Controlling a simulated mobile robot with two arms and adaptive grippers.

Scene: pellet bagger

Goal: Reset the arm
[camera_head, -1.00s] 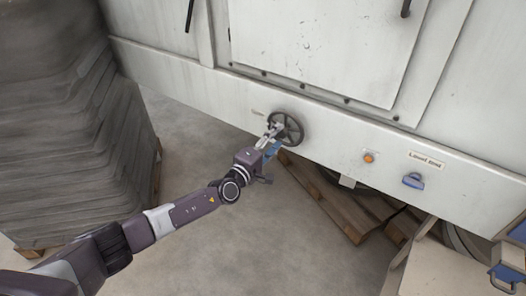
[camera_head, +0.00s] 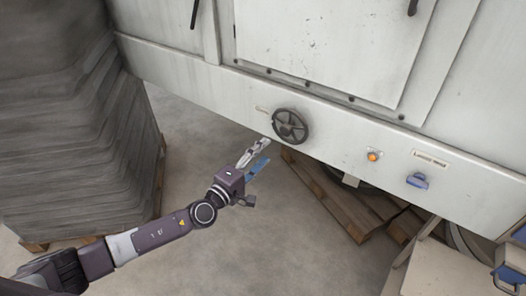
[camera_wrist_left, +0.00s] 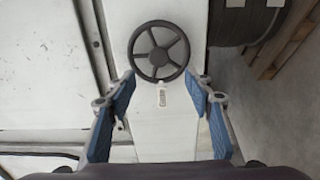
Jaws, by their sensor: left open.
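My left gripper (camera_head: 257,157) is open and empty in the head view, a little to the lower left of a dark spoked handwheel (camera_head: 290,126) on the white machine's lower panel. A gap shows between the gripper and the wheel. In the left wrist view the two blue-padded fingers (camera_wrist_left: 161,118) stand wide apart. The handwheel (camera_wrist_left: 158,51) shows whole beyond the fingertips, with a small label (camera_wrist_left: 162,95) below it. My right gripper does not show in either view.
The white machine (camera_head: 330,60) fills the upper part. An orange button (camera_head: 374,155) and a blue padlock-shaped part (camera_head: 417,180) are on its panel. A wooden pallet (camera_head: 335,203) lies under it. A tall grey stack (camera_head: 70,130) stands at left. The floor between is clear.

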